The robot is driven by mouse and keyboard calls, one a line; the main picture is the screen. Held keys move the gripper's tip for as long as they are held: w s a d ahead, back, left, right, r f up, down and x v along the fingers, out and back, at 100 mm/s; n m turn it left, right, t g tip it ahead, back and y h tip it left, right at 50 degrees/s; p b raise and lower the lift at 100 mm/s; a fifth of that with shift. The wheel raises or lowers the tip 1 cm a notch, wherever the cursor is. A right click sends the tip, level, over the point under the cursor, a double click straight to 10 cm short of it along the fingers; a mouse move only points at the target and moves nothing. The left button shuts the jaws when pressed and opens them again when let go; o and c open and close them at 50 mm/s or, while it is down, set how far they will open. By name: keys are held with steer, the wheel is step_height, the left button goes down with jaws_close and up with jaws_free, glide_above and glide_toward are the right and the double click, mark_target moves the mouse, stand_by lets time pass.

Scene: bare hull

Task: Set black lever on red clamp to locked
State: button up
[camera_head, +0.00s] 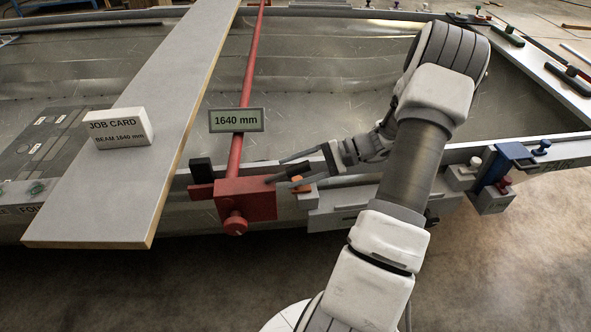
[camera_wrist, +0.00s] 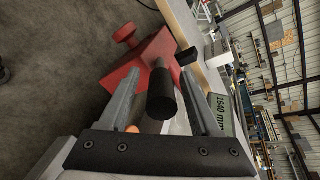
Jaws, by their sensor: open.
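The red clamp (camera_head: 246,201) sits on the near rail of the hull, with a round red knob on its front. It also shows in the wrist view (camera_wrist: 140,62). Its black lever (camera_wrist: 160,98) is a dark cylinder that sticks out from the clamp toward the wrist camera. It appears between my two fingers, with gaps on both sides. In the head view the lever is hard to tell from the dark fingers. My gripper (camera_head: 277,171) is open at the clamp's right side. I cannot tell whether the lever stands locked.
A red bar (camera_head: 238,140) runs from the clamp across the hull, bearing a 1640 mm display (camera_head: 236,120). A wide grey beam (camera_head: 150,130) lies at left with a job card (camera_head: 118,129). An orange part (camera_head: 301,184) sits beside the clamp. Blue fixture (camera_head: 513,158) stands at right.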

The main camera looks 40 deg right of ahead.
steer(key=shift+d, duration=0.1)
steer(key=p+v, duration=0.4)
steer(key=v, duration=1.3)
steer(key=shift+s, duration=0.15)
steer(key=shift+r, duration=0.15)
